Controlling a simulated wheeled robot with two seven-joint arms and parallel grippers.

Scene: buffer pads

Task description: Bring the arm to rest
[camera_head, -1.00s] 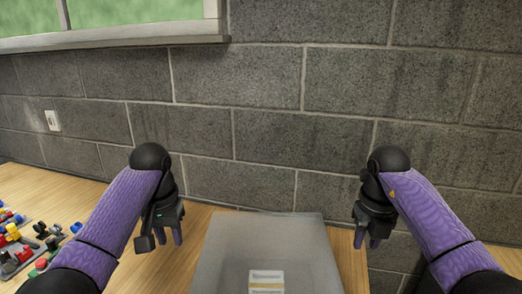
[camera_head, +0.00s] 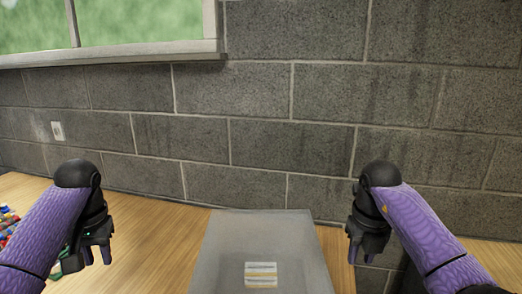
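My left gripper (camera_head: 97,256) hangs pointing down at the left, over the wooden table. Its two fingers look apart with nothing between them. My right gripper (camera_head: 362,254) hangs pointing down just right of the grey bin, also with its fingers looking apart and empty. Both purple arms come in from the lower corners, bent at the black wrists.
A grey open bin (camera_head: 225,245) stands between the grippers, with a small white and yellow striped pack (camera_head: 261,268) inside. Colourful small parts (camera_head: 8,222) lie at the left edge, partly hidden by my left arm. A block wall (camera_head: 260,140) rises behind the wooden table (camera_head: 160,235).

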